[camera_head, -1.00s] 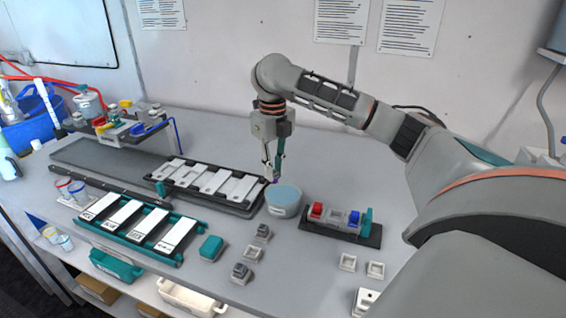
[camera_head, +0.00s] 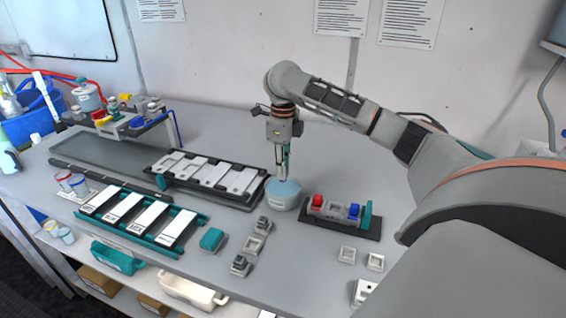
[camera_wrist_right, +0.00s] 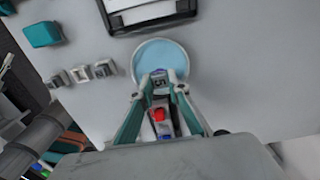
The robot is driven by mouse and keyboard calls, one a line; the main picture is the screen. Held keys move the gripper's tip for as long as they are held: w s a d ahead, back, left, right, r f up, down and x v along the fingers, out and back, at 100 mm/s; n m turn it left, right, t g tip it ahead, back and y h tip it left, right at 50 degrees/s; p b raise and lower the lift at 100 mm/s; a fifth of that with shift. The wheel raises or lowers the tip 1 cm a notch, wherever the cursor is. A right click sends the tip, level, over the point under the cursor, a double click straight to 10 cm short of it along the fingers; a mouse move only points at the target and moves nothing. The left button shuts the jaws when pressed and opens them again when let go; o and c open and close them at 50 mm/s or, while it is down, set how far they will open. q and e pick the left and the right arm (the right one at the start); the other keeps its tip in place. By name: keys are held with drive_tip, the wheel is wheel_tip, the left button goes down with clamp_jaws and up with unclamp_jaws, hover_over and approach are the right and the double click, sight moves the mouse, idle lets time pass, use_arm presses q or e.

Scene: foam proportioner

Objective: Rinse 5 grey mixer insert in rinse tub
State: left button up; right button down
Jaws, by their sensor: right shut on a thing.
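The rinse tub (camera_head: 282,199) is a small round pale-blue tub with light-blue water, standing mid-table. It also shows in the right wrist view (camera_wrist_right: 148,60). My right gripper (camera_head: 282,178) points straight down over the tub, its fingertips at about the tub's opening. In the right wrist view the gripper (camera_wrist_right: 158,87) is shut on a small grey mixer insert (camera_wrist_right: 158,77) marked "5". The insert appears against the water's near edge; how deep it sits I cannot tell. In the head view the insert is hidden. My left gripper is not in view.
A dark rack (camera_head: 340,228) with red, grey and blue inserts stands right of the tub. A black tray (camera_head: 255,200) with white panels lies left. Small grey pieces (camera_head: 240,265) and a teal block (camera_head: 212,239) stand in front. The table behind the tub is clear.

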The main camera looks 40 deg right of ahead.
idle(0.3)
drive_tip(key=shift+f, duration=0.2)
drive_tip(key=shift+f+b, duration=0.45)
drive_tip(key=shift+f, duration=0.7)
drive_tip(key=shift+f+b, duration=0.3)
drive_tip(key=shift+f, duration=1)
drive_tip(key=shift+d, duration=0.1)
drive_tip(key=shift+w+d+p, duration=0.15)
drive_tip(key=shift+d+p, duration=0.05)
drive_tip(key=shift+p, duration=0.3)
